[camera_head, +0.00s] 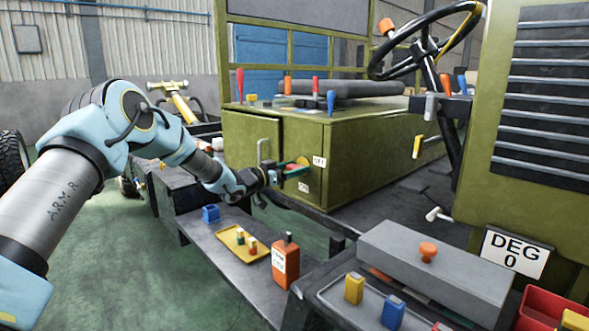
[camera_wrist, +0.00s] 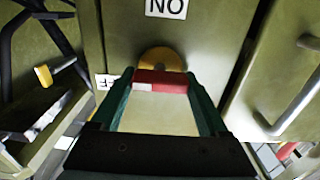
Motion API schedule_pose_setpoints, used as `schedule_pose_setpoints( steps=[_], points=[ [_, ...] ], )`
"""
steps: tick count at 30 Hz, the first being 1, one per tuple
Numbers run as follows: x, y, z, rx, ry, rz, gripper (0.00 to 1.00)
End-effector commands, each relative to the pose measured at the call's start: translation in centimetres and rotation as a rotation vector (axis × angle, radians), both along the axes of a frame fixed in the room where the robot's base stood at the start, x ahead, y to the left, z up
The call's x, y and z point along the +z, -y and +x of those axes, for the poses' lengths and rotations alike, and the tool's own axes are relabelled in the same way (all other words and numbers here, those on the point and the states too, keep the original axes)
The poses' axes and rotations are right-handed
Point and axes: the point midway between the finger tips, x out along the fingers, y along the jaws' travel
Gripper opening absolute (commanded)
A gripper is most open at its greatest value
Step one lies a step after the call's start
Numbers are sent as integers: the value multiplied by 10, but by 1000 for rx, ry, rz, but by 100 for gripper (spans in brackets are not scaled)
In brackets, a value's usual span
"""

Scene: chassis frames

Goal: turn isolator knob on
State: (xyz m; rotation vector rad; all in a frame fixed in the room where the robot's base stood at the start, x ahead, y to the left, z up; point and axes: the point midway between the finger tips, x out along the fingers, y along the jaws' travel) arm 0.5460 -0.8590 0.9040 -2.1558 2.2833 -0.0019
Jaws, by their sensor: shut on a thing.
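The isolator knob has a red bar handle (camera_wrist: 172,82) in front of a round yellow plate (camera_wrist: 160,58) on the olive cabinet's end face. My gripper (camera_wrist: 161,84) is shut on the red handle, with a green finger at each end; it also shows in the head view (camera_head: 291,171). The handle lies level across the wrist view, its white-marked end to the left, toward a label (camera_wrist: 103,82) partly hidden by a finger. Another label (camera_wrist: 166,7) reads "NO" in the wrist view, likely an upside-down "ON". In the head view the fingers largely hide the knob.
The olive cabinet (camera_head: 375,150) has a door handle (camera_head: 262,152) left of the knob. Below my arm, a dark shelf carries a blue cup (camera_head: 211,214), a yellow tray (camera_head: 234,250) and an orange bottle (camera_head: 286,262). A grey box (camera_head: 440,265) stands at front right.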

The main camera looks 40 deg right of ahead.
Motion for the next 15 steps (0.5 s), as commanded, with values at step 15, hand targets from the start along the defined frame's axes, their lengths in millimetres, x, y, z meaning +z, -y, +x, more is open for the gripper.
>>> schedule_pose_setpoints(
  steps=[15],
  points=[
    [-5, 0, -1, 0, 245, -15, 22]
  ],
)
